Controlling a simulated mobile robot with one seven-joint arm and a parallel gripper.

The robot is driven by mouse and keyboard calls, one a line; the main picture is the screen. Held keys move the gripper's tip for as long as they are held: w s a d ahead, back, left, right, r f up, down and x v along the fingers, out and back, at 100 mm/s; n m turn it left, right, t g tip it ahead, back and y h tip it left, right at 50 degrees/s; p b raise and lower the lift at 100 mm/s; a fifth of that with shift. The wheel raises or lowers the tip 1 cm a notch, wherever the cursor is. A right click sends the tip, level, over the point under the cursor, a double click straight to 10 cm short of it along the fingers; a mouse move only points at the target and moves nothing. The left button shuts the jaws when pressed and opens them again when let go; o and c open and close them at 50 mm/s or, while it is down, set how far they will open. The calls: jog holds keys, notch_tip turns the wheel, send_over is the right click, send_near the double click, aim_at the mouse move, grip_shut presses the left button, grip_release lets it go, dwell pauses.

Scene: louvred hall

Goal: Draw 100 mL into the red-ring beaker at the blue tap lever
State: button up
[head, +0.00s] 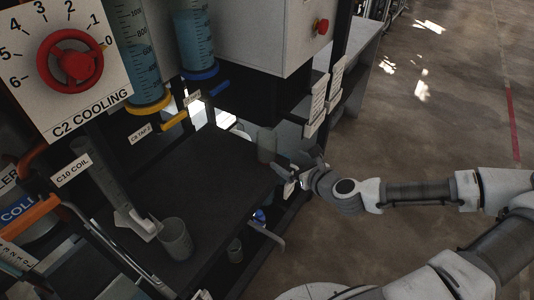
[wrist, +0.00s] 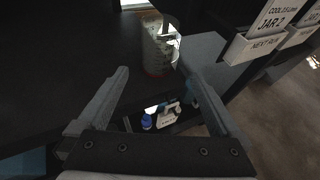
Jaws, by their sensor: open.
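A clear beaker (head: 267,145) stands upright on the dark shelf near its right edge. In the wrist view this beaker (wrist: 156,50) shows graduation marks and a faint reddish band low down; the ring colour is hard to confirm. My gripper (head: 291,178) is open and empty, just in front of and right of the beaker. In the wrist view its fingers (wrist: 155,74) spread to either side, with the beaker ahead between the tips. The blue tap lever (head: 219,88) sits under the blue-collared column (head: 195,40), behind and left of the beaker.
A yellow lever (head: 173,122) is left of the blue one, under a yellow-collared column (head: 142,55). Another beaker (head: 175,239) stands at the shelf's front left. Label holders (head: 318,105) hang at the right. A blue-capped bottle (wrist: 146,121) is below. The middle shelf (head: 205,175) is clear.

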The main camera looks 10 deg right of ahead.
aim_at(273, 151)
jog(key=b+x, duration=0.2)
jog(key=x, duration=0.6)
jog(key=shift+a+b+x, duration=0.2)
jog(key=shift+b+x, duration=1)
jog(key=shift+x, duration=1.5)
jog(key=shift+s+r, duration=0.1)
jog(key=shift+r, duration=0.1)
jog(key=shift+c, duration=0.2)
jog(key=c, duration=1.2)
